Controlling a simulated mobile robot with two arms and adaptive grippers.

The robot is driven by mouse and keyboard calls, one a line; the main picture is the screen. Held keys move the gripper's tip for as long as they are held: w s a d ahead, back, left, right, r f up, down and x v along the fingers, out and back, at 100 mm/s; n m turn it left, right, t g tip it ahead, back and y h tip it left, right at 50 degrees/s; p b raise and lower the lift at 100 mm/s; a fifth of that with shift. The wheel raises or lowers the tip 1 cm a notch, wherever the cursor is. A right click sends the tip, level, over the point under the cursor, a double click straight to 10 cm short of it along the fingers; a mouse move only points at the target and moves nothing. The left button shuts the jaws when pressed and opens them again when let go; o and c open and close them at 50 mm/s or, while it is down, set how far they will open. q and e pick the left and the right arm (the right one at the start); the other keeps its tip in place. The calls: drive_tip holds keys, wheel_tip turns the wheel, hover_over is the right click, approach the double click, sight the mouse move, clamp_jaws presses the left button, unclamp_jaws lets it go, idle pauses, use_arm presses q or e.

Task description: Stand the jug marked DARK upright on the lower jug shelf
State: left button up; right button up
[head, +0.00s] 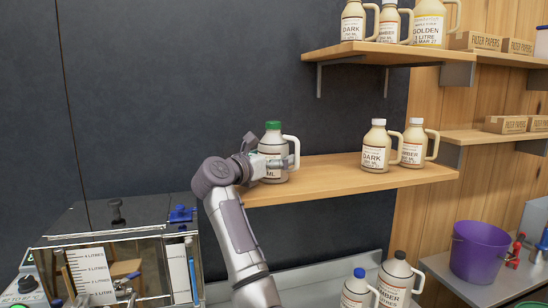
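A cream jug with a green cap (273,127) is upright at the left part of the lower jug shelf (330,184). Its handle points right. My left gripper (276,162) is across its body, with a finger in front, and appears shut on it. The gripper hides most of its label; only "ML" shows, so I cannot read its name. The jug's base appears at shelf level; I cannot tell whether it bears on the wood. Another jug, marked DARK (374,150), stands upright further right on this shelf. My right gripper is not in view.
An AMBER jug (413,146) stands beside the DARK one. The shelf between them and the green-capped jug is clear. Several jugs stand on the upper shelf (385,52). Below are two more jugs (394,282), a purple bucket (480,252) and the evaporator (100,240).

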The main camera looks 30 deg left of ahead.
use_arm(q)
drive_tip(key=shift+r, duration=0.15)
drive_tip(key=shift+s, duration=0.3)
drive_tip(key=s+b, duration=0.1)
drive_tip(key=s, duration=0.2)
drive_tip(key=s+b, duration=0.1)
drive_tip(key=s, duration=0.3)
drive_tip(key=s+b, duration=0.1)
drive_tip(key=s, duration=0.2)
drive_tip(key=shift+s+a, duration=0.3)
drive_tip(key=shift+a, duration=0.1)
drive_tip(key=shift+s, duration=0.45)
